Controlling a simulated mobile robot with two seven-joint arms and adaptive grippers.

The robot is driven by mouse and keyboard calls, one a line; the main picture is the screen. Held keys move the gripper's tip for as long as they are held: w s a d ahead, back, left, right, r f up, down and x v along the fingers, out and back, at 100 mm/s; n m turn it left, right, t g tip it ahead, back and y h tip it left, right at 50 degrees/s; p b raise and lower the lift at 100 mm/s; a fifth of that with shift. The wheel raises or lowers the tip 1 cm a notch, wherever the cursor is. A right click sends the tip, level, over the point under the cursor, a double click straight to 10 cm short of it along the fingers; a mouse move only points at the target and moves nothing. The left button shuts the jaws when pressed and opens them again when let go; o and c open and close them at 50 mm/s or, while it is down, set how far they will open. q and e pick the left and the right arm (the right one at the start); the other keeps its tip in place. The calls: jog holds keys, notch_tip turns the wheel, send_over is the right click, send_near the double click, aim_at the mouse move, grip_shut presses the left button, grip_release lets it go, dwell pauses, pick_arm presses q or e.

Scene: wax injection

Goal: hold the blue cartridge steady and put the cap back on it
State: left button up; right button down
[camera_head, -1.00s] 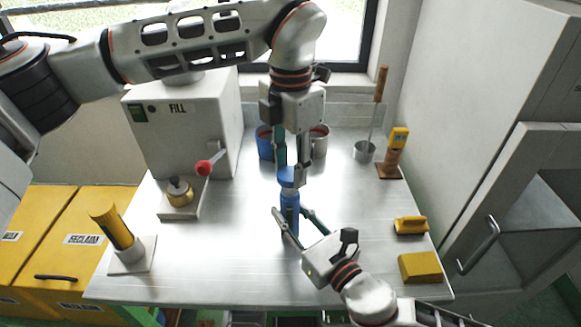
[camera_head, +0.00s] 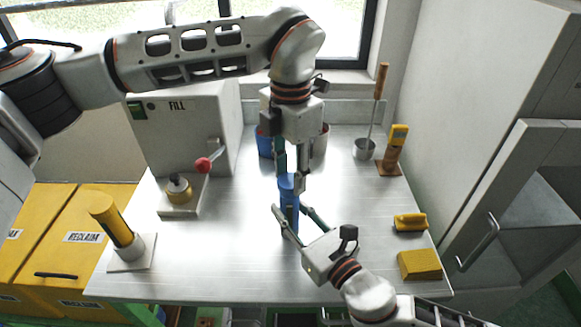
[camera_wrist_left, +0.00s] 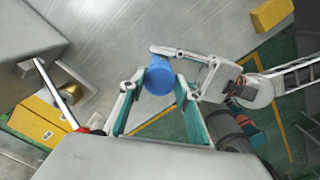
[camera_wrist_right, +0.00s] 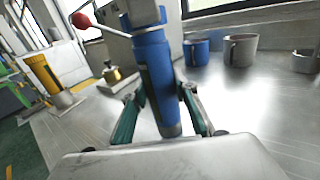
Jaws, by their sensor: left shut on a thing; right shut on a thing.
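The blue cartridge (camera_head: 291,211) stands upright near the middle of the metal table. My right gripper (camera_head: 290,209) is shut on its body from the front, and the right wrist view shows the body (camera_wrist_right: 158,95) between its fingers. The blue cap (camera_head: 287,182) sits at the cartridge's top, in line with it, with no gap visible between them. My left gripper (camera_head: 290,184) points down and is shut on the cap. In the left wrist view, the cap's round top (camera_wrist_left: 159,77) lies between the fingertips and hides most of the cartridge below.
A blue mug (camera_head: 265,143) and a grey mug (camera_head: 320,143) stand behind. The FILL machine (camera_head: 178,135) with its red-knobbed lever (camera_head: 203,165) is at left. A yellow cylinder in a holder (camera_head: 112,220) stands front left. A yellow brush (camera_head: 410,222) and yellow block (camera_head: 419,265) lie at right.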

pick_arm(q)
jog(key=shift+f, duration=0.6)
dwell(0.7)
jog(key=m, duration=0.4)
jog(key=shift+m, duration=0.3)
jog(key=m, duration=0.3)
jog(key=shift+s+m, duration=0.1)
jog(key=shift+m, duration=0.3)
jog(key=m, duration=0.5)
jog(key=shift+m, duration=0.3)
jog(key=m, duration=0.5)
jog(key=shift+s+m, duration=0.1)
jog(key=shift+m, duration=0.2)
jog(key=m, duration=0.7)
jog(key=shift+a, duration=0.1)
jog(key=m, duration=0.5)
jog(key=shift+f+m, duration=0.1)
jog(key=shift+m, duration=0.3)
